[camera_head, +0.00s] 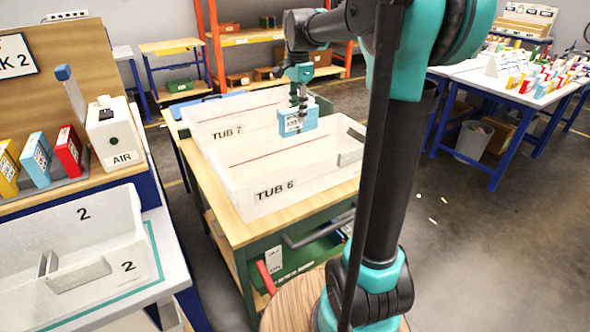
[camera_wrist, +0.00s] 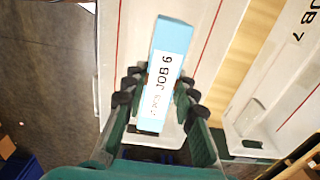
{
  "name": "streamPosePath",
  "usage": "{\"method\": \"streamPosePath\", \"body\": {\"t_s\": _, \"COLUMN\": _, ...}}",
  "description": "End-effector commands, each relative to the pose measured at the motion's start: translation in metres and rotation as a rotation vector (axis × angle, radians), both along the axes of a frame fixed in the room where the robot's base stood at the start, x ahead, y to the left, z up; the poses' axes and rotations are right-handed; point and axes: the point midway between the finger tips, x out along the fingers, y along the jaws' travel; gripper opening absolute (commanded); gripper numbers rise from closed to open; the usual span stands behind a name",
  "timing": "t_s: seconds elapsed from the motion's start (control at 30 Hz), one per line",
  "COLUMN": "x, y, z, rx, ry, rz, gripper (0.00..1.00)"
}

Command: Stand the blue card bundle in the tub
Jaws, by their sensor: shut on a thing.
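The blue card bundle (camera_head: 297,124) is a light blue block with a white label, which reads JOB 6 in the wrist view (camera_wrist: 162,75). My gripper (camera_head: 299,92) is shut on it, with fingers on both sides of the bundle in the wrist view (camera_wrist: 158,88). The wrist view shows this tub's pale inside (camera_wrist: 205,22) behind the bundle. I cannot tell how far the bundle's lower edge is above the tub floor.
A white tub marked TUB 7 (camera_head: 215,124) stands just behind TUB 6 on the wooden-topped cart (camera_head: 221,206). At left are a white tub marked 2 (camera_head: 133,226), a box marked AIR (camera_head: 117,140), and yellow, blue and red bundles in a rack. Floor lies open at right.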

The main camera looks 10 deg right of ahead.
Motion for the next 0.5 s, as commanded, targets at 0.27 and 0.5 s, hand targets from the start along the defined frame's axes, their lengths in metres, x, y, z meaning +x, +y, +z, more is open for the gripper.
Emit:
{"method": "streamPosePath", "body": {"t_s": 0.27, "x": 0.001, "y": 0.0, "z": -0.043, "rx": 0.0, "ry": 0.0, "rz": 0.0, "gripper": 0.0}}
{"method": "streamPosePath", "body": {"t_s": 0.5, "x": 0.0, "y": 0.0, "z": -0.102, "rx": 0.0, "ry": 0.0, "rz": 0.0, "gripper": 0.0}}
